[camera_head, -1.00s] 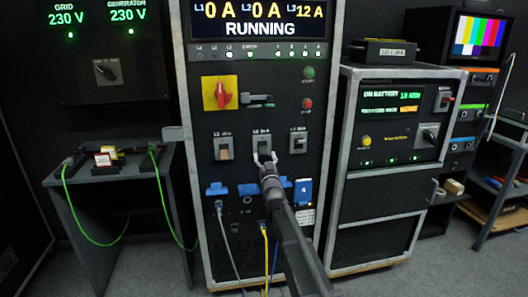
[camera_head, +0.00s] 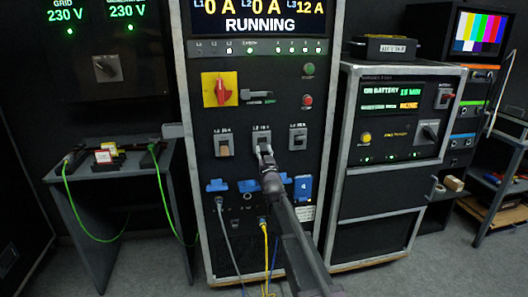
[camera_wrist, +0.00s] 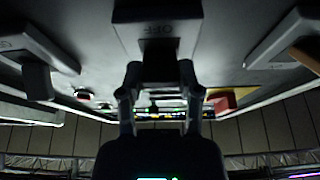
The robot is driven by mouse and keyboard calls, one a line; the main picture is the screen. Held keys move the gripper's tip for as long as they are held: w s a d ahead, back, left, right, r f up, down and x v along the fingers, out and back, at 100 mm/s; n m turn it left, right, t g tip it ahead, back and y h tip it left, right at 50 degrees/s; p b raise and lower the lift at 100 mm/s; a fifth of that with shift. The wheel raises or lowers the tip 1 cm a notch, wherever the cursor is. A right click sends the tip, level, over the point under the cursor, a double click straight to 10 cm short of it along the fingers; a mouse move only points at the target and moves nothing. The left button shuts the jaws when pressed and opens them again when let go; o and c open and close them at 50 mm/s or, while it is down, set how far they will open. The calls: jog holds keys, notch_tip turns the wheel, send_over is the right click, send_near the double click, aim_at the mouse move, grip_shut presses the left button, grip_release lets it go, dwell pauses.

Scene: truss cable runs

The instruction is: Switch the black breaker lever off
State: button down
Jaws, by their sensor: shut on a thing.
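A row of three grey breakers is on the tall central panel in the head view. My gripper (camera_head: 265,151) is at the middle breaker (camera_head: 261,135), its two fingers closed around that breaker's lever. In the wrist view, the dark lever (camera_wrist: 160,50) below the middle breaker's plate lies between my fingertips (camera_wrist: 160,69); my fingers partly hide it. The left breaker (camera_head: 223,139) has a tan lever. The right breaker (camera_head: 298,133) has a dark lever, which also shows at the left of the wrist view (camera_wrist: 37,80).
A yellow plate with a red rotary switch (camera_head: 220,90) and green and red buttons (camera_head: 308,69) sit above the breakers. Blue sockets (camera_head: 302,187) and hanging cables are below. A display reading RUNNING (camera_head: 257,17) tops the panel. A battery cabinet (camera_head: 385,190) stands to the right.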

jog(key=shift+w+f, duration=0.1)
jog(key=shift+f, duration=0.05)
jog(key=shift+w+f+t+b, duration=0.25)
jog(key=shift+t+b, duration=0.35)
jog(key=shift+b, duration=0.65)
jog(key=shift+f+y+b, duration=0.1)
jog(key=shift+y+b, duration=0.4)
jog(key=shift+t, duration=0.4)
jog(key=shift+s, duration=0.1)
jog(key=shift+c, duration=1.4)
grip_release()
jog(key=shift+s+r+g+h+p, duration=0.1)
jog(key=shift+r+g+h+p, duration=0.25)
jog(key=shift+p, duration=0.2)
jog(key=shift+s+r+g+p, duration=0.1)
jog(key=shift+r+g+p, duration=0.2)
jog(key=shift+p, duration=0.5)
